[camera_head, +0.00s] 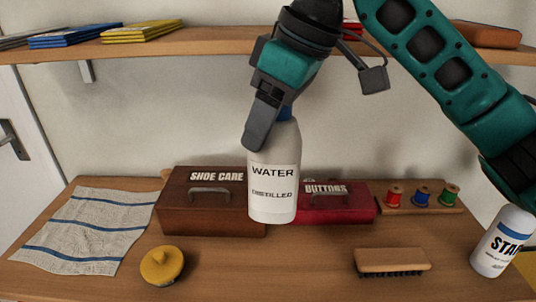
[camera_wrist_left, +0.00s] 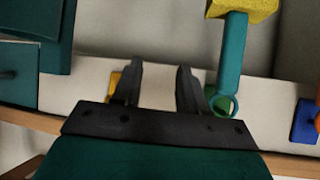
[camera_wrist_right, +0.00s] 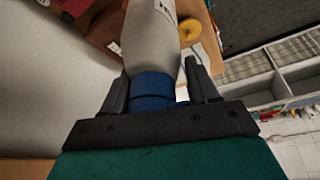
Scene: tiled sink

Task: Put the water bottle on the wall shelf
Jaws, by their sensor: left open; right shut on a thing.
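The white water bottle (camera_head: 274,180), labelled "WATER DISTILLED" with a blue cap, hangs upright in my right gripper (camera_head: 262,125). It is above the table, in front of the two boxes. In the right wrist view the fingers (camera_wrist_right: 160,88) close around the bottle's blue cap (camera_wrist_right: 152,88), and its white body (camera_wrist_right: 148,40) extends away. The wooden wall shelf (camera_head: 190,42) runs across the top of the head view, above the bottle. My left gripper (camera_wrist_left: 158,78) is open and empty in the left wrist view; it is not in the head view.
A brown shoe care box (camera_head: 180,212), a red buttons box (camera_head: 350,208) and a thread spool rack (camera_head: 440,207) stand at the table's back. A brush (camera_head: 392,260), yellow round tin (camera_head: 162,265), cloth (camera_head: 85,230) and starch-like bottle (camera_head: 503,240) surround them. Folded cloths (camera_head: 140,31) occupy the shelf's left.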

